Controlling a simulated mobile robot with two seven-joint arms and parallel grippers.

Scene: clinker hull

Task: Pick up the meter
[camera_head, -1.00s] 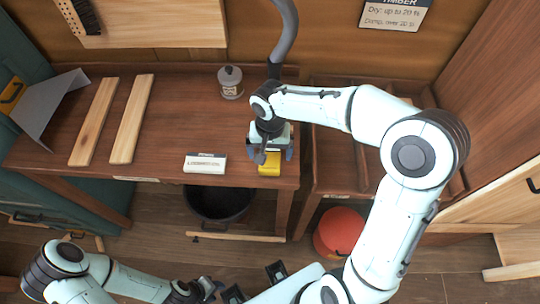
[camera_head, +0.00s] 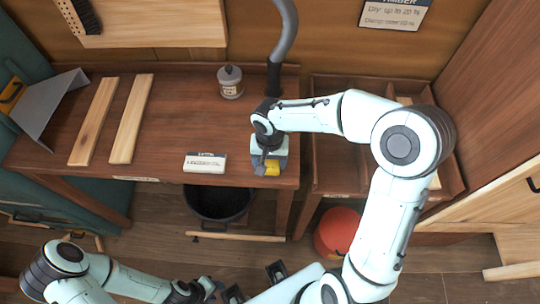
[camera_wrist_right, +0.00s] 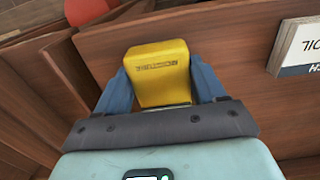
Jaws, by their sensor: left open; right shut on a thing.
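The meter is a small yellow block (camera_head: 272,168) at the front right of the wooden workbench (camera_head: 180,110). In the right wrist view the yellow meter (camera_wrist_right: 158,72) sits between the two blue fingers, with small dark print on its face. My right gripper (camera_wrist_right: 162,85) is shut on it from both sides; in the head view the gripper (camera_head: 268,165) covers most of the meter. I cannot tell whether the meter touches the bench. My left gripper (camera_head: 222,290) is open and empty, low at the bottom of the head view, away from the bench.
A white labelled box (camera_head: 205,163) lies just left of the meter. A grey-lidded jar (camera_head: 230,82) and a grey hose (camera_head: 285,40) stand behind. Two wooden strips (camera_head: 131,118) lie at left. A black bucket (camera_head: 220,202) and a red bucket (camera_head: 338,232) stand below.

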